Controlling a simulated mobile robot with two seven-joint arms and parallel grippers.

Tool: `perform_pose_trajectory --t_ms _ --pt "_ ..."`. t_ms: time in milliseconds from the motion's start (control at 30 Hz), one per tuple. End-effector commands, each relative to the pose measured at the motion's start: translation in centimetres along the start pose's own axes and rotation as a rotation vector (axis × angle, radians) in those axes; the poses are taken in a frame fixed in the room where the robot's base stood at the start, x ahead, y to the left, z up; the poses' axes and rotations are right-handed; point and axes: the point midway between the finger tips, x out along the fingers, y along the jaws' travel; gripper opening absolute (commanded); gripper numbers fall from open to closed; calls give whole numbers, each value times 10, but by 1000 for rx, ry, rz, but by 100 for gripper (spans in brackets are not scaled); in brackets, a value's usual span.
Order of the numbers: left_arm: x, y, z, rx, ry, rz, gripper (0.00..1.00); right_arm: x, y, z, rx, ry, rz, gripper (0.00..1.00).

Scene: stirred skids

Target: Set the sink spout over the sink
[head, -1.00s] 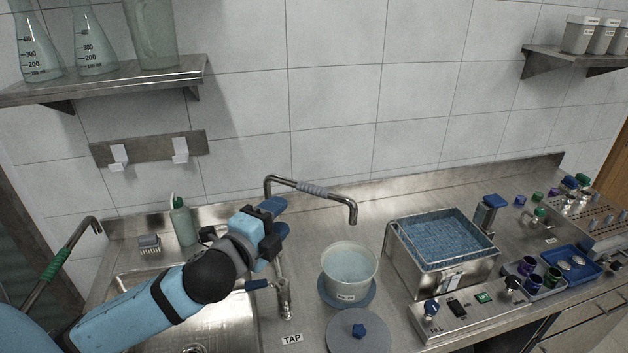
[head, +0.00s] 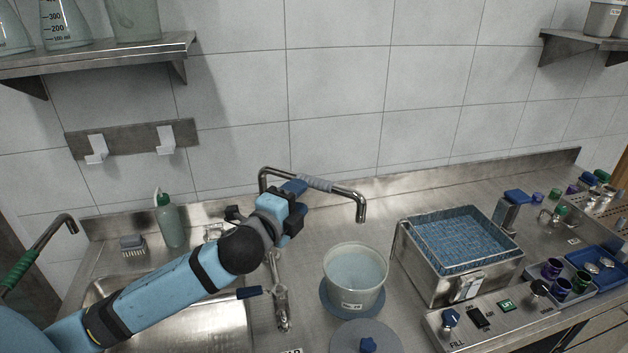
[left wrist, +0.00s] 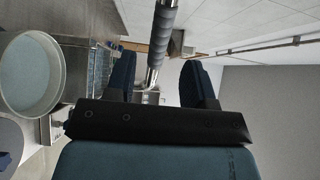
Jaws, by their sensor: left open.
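The sink spout (head: 313,183) is a bent steel pipe with a grey ribbed sleeve. It extends right from above the tap body (head: 281,305), and its downturned end appears over the white bucket (head: 355,282). The steel sink (head: 185,325) lies to the left, partly hidden by my left arm. My left gripper (head: 297,194) is open beside the sleeve. In the left wrist view, the spout sleeve (left wrist: 162,35) shows between the two blue fingers of the gripper (left wrist: 160,80); I cannot tell whether they touch it. My right gripper is not in view.
A steel bath (head: 455,255) with a blue basket and a control panel stand right of the bucket. A grey lid (head: 365,338) lies in front. A squeeze bottle (head: 169,222) and brush (head: 132,245) stand behind the sink. A green-sleeved pipe (head: 22,268) is at far left.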

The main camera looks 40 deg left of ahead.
Motion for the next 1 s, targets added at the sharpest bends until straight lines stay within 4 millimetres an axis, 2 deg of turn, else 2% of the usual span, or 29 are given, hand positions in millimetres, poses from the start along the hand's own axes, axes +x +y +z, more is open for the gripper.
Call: perform_pose_trajectory --t_ms 100,300,500,767,900,967,1000 --pt "26 -2 0 -1 -2 -1 49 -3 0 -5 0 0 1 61" --pt "55 -1 0 0 -1 0 49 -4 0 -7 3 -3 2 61" --pt "67 0 0 0 0 0 49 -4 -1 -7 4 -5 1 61" --pt "68 0 0 0 0 1 49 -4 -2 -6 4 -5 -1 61" --pt "67 0 0 0 0 1 17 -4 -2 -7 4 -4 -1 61" --pt "67 0 0 0 0 1 3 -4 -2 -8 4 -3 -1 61" --pt "67 0 0 0 0 1 0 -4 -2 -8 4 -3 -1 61"
